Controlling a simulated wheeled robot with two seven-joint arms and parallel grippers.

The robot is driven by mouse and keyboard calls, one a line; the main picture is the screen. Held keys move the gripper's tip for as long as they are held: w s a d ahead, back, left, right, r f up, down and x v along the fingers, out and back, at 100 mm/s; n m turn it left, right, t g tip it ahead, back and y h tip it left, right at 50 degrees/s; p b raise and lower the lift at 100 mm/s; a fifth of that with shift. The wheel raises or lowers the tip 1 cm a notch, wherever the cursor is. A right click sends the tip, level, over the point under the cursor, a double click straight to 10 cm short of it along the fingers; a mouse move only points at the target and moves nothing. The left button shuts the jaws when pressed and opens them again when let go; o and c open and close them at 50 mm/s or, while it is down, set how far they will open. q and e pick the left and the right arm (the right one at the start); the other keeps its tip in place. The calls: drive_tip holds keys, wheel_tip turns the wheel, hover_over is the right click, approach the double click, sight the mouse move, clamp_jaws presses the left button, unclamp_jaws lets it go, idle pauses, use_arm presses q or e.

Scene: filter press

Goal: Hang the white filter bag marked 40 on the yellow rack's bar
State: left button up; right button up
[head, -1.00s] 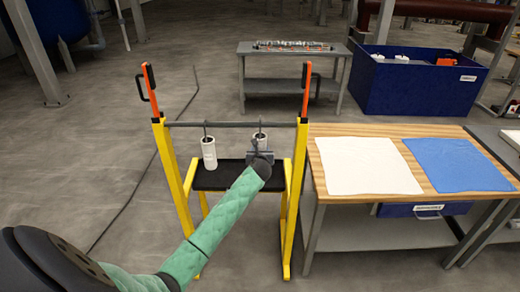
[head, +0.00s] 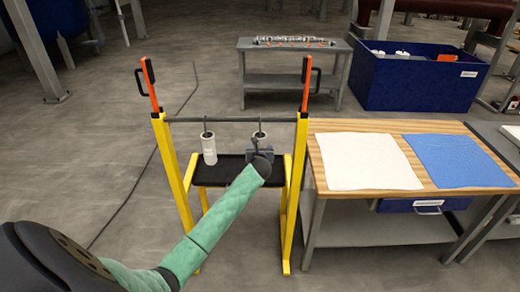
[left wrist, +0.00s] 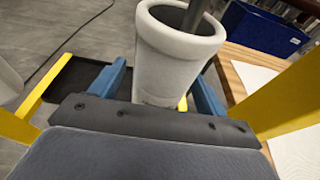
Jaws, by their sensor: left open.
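The yellow rack (head: 165,150) stands ahead with a dark bar (head: 232,119) across its top. A white filter bag (head: 260,142) is at the bar's right part, with a dark hook above it reaching the bar. My left gripper (head: 260,152) is at this bag and covers its lower part. In the left wrist view, the bag (left wrist: 172,65) stands between the two blue fingers (left wrist: 160,88), which are apart. A second white bag (head: 209,150) hangs from the bar's left part. The marking 40 cannot be read on either bag. My right gripper is not in view.
A black tray (head: 228,181) is low between the rack's posts. A wooden table (head: 410,181) with a white sheet (head: 365,160) and a blue sheet (head: 458,162) stands close at the right. A grey bench (head: 285,50) and a blue bin (head: 410,85) are behind.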

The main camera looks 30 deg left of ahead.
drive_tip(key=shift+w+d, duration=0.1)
